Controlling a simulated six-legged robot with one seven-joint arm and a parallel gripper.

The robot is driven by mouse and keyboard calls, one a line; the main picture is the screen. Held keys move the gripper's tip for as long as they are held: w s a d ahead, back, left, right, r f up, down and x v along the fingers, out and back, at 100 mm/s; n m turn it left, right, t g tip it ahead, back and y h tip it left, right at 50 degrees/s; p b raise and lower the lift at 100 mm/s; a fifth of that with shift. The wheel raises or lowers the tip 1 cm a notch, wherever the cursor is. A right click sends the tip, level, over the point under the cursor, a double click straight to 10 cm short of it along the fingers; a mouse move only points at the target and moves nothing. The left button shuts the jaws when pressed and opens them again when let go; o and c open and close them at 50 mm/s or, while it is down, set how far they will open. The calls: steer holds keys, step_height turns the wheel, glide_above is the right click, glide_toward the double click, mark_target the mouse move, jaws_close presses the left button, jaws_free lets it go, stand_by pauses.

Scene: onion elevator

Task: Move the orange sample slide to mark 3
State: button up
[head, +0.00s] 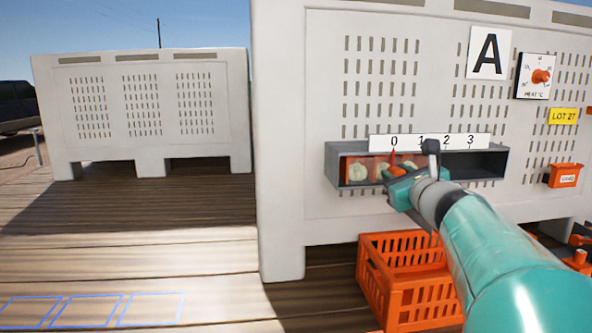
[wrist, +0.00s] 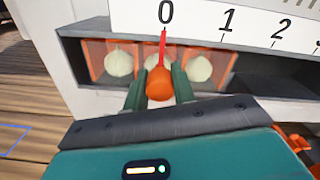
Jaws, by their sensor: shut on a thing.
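The orange sample slide (head: 356,158) sits at the left end of a grey slot box (head: 334,165) on the crate marked A. Pale onions show within the slide. Its red pointer (wrist: 163,48) stands at mark 0 (wrist: 166,12) on the white scale. Mark 3 (head: 470,140) is at the right end of the scale, above the empty dark part of the slot. My gripper (wrist: 158,86) is shut on the slide's orange knob (wrist: 159,84), one finger on each side. In the head view my gripper partly hides the slide's right end.
An orange basket (head: 405,280) stands on the planks below the slot. A dial (head: 540,76), a yellow lot tag (head: 563,116) and a small orange bin (head: 565,175) are at the right. Another grey crate (head: 150,110) stands at the left. Blue outlines mark the floor.

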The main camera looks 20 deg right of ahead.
jaws_close()
steer(key=s+d, duration=0.1)
steer(key=d, duration=0.5)
steer(key=shift+s, duration=0.35)
steer(key=o, duration=0.8)
jaws_free()
steer(key=shift+o, duration=0.2)
steer(key=shift+s, duration=0.2)
